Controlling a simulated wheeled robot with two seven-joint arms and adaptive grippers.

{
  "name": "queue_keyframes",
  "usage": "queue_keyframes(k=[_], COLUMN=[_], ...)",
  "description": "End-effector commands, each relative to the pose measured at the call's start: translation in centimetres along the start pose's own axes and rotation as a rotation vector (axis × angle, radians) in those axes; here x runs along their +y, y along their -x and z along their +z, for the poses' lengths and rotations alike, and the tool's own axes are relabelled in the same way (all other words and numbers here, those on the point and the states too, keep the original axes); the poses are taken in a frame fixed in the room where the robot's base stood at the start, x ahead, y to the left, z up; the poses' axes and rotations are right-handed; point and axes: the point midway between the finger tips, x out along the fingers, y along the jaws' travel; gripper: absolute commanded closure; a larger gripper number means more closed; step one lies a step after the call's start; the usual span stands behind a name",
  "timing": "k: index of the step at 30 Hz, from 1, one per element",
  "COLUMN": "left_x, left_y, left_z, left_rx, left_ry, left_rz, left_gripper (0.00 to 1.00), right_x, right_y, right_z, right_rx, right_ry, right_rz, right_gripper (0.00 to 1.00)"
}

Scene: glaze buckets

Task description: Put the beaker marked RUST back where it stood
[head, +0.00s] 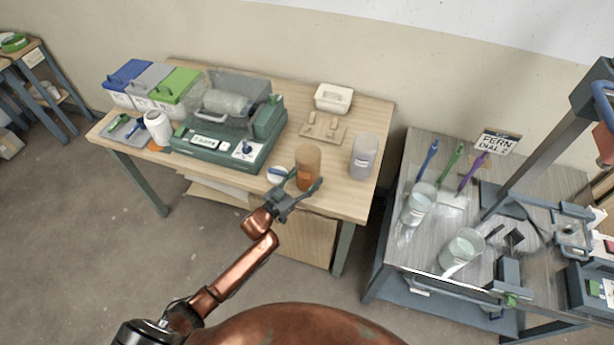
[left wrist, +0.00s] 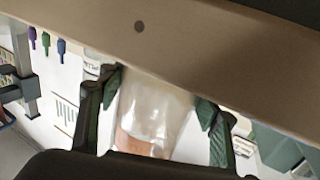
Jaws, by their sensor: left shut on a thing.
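A clear beaker with rust-orange contents (head: 307,165) is near the front edge of the wooden table (head: 215,173). No marking on it is readable. My left gripper (head: 294,192) is shut on this beaker from the front. In the left wrist view the beaker (left wrist: 150,112) fills the space between the two green-padded fingers (left wrist: 160,110), with orange-brown contents towards the bottom of the picture. I cannot tell whether its base touches the table. A second beaker with greyish-lilac contents (head: 364,157) stands to its right, apart from it. My right gripper is not in view.
A green mill machine (head: 232,140) stands left of the beaker, with a round white disc (head: 277,174) between. A wooden pegged board (head: 323,128) and white box (head: 333,97) lie behind. A grey bench (head: 400,235) with clear containers (head: 462,250) and a FERN sign (head: 498,142) stands right.

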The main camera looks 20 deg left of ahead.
Motion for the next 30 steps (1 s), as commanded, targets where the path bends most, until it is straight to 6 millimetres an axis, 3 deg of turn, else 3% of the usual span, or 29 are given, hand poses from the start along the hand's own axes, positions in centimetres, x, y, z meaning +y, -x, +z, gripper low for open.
queue_keyframes(k=[8, 18, 23, 30], left_x=[0.0, 0.0, 0.0, 0.0], left_y=[0.0, 0.0, 2.2, 7.3], left_z=[0.1, -0.3, -0.1, -0.2], left_rx=[0.000, 0.000, -0.003, -0.003], left_ry=[0.001, 0.000, 0.001, 0.001], left_rz=[0.000, 0.000, -0.001, -0.001], left_gripper=[0.25, 0.24, 0.24, 0.24], right_x=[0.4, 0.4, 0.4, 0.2], right_y=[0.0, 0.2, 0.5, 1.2], right_z=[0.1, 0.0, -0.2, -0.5], right_rx=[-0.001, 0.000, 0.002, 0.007], right_ry=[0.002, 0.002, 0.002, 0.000], right_rz=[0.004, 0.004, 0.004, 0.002], right_gripper=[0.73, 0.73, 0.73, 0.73])
